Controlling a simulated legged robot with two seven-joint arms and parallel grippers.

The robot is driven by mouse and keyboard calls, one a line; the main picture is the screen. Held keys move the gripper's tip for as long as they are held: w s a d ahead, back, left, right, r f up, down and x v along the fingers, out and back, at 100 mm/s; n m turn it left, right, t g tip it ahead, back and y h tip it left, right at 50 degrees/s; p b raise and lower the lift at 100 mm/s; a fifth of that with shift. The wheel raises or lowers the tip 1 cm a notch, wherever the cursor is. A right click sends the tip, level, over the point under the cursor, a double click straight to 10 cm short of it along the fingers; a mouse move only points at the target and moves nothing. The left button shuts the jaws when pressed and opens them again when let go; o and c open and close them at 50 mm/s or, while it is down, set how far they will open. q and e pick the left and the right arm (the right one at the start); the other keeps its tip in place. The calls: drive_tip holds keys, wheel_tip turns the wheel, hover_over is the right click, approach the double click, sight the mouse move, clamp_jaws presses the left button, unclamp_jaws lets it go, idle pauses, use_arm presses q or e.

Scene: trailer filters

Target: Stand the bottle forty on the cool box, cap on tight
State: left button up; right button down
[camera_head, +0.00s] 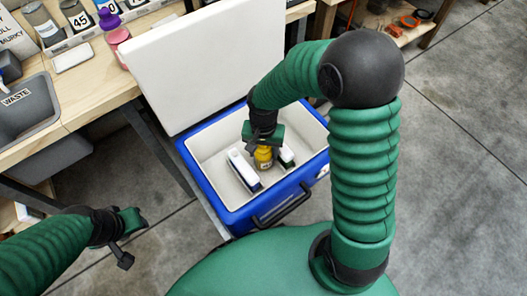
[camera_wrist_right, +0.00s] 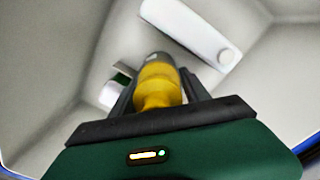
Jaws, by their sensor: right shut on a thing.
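The blue cool box (camera_head: 226,212) stands on the floor with its white lid (camera_head: 205,70) open. My right gripper (camera_head: 263,148) reaches down inside it, shut on a yellow bottle (camera_head: 264,160). In the right wrist view the yellow bottle (camera_wrist_right: 157,84) is between the fingers, with a grey end pointing away. I cannot read a number on it. My left gripper (camera_head: 128,240) is open and empty, left of the box.
Two white items, a left one (camera_head: 244,170) and a right one (camera_head: 286,157), lie in the box beside the yellow bottle. The bench holds a rack (camera_head: 82,38) with labels 45 and 40, a white flat object (camera_head: 72,56) and a grey WASTE bin (camera_head: 30,105). Open floor lies right.

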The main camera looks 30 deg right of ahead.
drive_tip(key=shift+a, duration=0.65)
drive_tip(key=c, duration=1)
unclamp_jaws()
drive_tip(key=shift+f, duration=0.15)
drive_tip(key=shift+o, duration=0.9)
drive_tip(key=shift+d, duration=0.1)
drive_tip(key=shift+d+f, duration=0.1)
drive_tip(key=shift+d, duration=0.25)
drive_tip(key=shift+a, duration=0.25)
wheel_tip(320, 180, up, 12)
drive_tip(key=p, duration=0.5)
drive_tip(key=shift+d, duration=0.1)
drive_tip(key=shift+r, duration=0.35)
use_arm(q)
drive_tip(key=r, duration=0.3)
drive_tip(key=a+r, duration=0.1)
drive_tip(key=r, duration=0.1)
drive_tip(key=shift+r, duration=0.1)
use_arm(e)
drive_tip(key=s+n+t, duration=0.2)
drive_tip(key=s+n, duration=0.5)
drive_tip(key=shift+a+f+t, duration=0.4)
drive_tip(key=shift+a+f, duration=0.05)
